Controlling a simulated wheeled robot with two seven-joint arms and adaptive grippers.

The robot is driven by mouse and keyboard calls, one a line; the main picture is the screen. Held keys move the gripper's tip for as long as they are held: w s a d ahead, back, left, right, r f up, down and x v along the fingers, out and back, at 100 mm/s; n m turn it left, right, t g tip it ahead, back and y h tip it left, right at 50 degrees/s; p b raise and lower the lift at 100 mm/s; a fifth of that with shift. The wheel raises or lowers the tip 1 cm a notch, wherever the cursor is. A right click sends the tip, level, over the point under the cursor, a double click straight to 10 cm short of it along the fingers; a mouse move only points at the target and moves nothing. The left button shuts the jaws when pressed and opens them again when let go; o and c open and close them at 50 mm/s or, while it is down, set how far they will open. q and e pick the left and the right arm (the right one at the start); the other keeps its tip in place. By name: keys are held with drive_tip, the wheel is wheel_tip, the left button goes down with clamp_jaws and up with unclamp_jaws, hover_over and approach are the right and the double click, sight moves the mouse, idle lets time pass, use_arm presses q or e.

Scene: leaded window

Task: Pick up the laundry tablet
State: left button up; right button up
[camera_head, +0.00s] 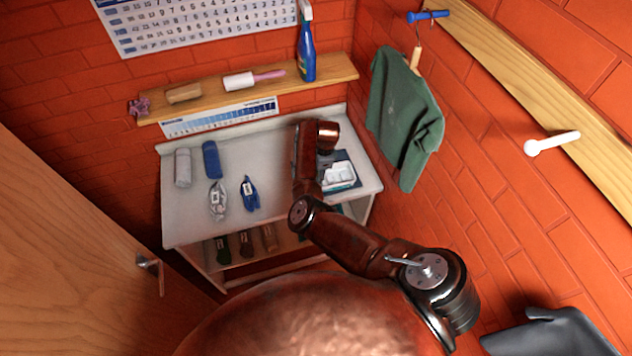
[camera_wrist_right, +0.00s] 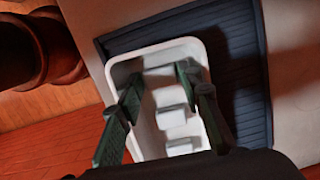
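Several white laundry tablets (camera_wrist_right: 171,116) lie in a row inside a white open container (camera_wrist_right: 147,141) in the right wrist view. The container also shows in the head view (camera_head: 350,184), at the right end of the white table. My right gripper (camera_wrist_right: 158,84) is open, with its two green-padded fingers apart over the container and white tablets visible between and below them. I cannot tell whether the fingers touch a tablet. In the head view my right arm hides this gripper. My left gripper is not in view.
The container rests on a dark blue ribbed mat (camera_wrist_right: 240,70) on the white table (camera_head: 270,215). Rolled and folded cloths, such as a blue one (camera_head: 212,160), lie on the left. A wooden shelf (camera_head: 210,98) with a spray bottle (camera_head: 307,52) is behind. A green shirt (camera_head: 398,115) hangs to the right.

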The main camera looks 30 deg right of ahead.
drive_tip(key=shift+c, duration=0.6)
drive_tip(key=c, duration=0.5)
drive_tip(key=shift+o, duration=0.2)
drive_tip(key=shift+r, duration=0.1)
wheel_tip(320, 180, up, 10)
drive_tip(key=b, duration=0.1)
